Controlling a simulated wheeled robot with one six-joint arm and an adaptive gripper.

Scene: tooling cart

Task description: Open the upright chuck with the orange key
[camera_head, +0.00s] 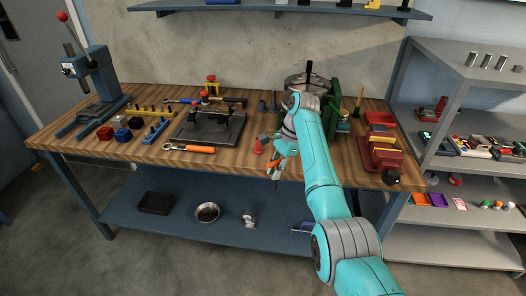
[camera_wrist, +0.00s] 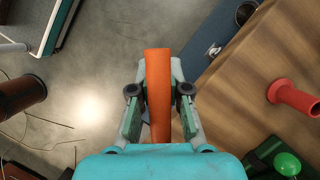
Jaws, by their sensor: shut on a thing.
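My gripper (camera_wrist: 159,112) is shut on an orange bar-shaped thing, which I take for the orange key (camera_wrist: 158,68). A round metal body (camera_head: 306,84) stands at the back of the bench behind my arm, partly hidden. I cannot tell whether it is the upright chuck.
The wooden bench (camera_head: 110,151) holds an orange-handled wrench (camera_head: 190,149), a dark plate fixture (camera_head: 181,129) and a red vise (camera_head: 382,157). A red handle (camera_wrist: 294,97) and a green knob (camera_wrist: 287,163) are right of my gripper in the wrist view. Floor is free in front.

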